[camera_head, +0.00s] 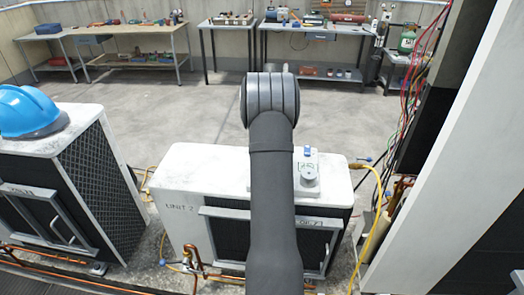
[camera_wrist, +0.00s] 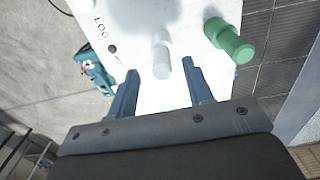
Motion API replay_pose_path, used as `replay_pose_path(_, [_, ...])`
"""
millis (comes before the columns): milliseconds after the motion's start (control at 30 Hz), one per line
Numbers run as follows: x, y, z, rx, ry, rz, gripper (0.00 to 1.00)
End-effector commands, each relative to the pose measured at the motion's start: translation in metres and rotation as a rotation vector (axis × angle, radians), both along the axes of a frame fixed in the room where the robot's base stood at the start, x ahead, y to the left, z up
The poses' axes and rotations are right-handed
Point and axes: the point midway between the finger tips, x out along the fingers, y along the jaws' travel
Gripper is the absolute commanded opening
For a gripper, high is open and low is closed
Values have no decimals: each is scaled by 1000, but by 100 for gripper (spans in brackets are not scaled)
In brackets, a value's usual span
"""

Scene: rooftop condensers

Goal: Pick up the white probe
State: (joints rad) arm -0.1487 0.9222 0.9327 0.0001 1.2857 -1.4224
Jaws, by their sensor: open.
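A short white cylinder that looks like the white probe (camera_wrist: 162,58) stands on a white surface (camera_wrist: 140,20) in the wrist view. My gripper (camera_wrist: 160,68) is open, its two blue-grey fingers pointing at the white probe. The probe shows in the gap between the fingertips, and nothing is gripped. I cannot tell how far the tips are from it. In the head view my own arm covers the middle, and neither the probe nor the gripper can be made out there.
A green cylinder (camera_wrist: 230,40) stands right of the probe, close to the right finger. A teal tool (camera_wrist: 94,70) lies left of the white surface. The condenser (camera_head: 185,168) is under my arm; a blue helmet (camera_head: 25,110) sits on another. Workbenches (camera_head: 135,42) line the back.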

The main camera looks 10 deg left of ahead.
Motion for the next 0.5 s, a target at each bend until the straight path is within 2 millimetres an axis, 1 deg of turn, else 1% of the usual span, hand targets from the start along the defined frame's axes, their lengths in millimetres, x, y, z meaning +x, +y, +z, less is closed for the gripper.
replay_pose_path(33, [-1, 1, -9, -1, 4, 1, 47])
replay_pose_path(100, [-2, 2, -20, -1, 4, 0, 47])
replay_pose_path(200, [-3, 3, -34, 0, 3, 0, 47])
replay_pose_path(333, [-2, 3, -43, 0, 1, 1, 47])
replay_pose_path(500, [-2, 3, -44, 1, 0, 1, 47])
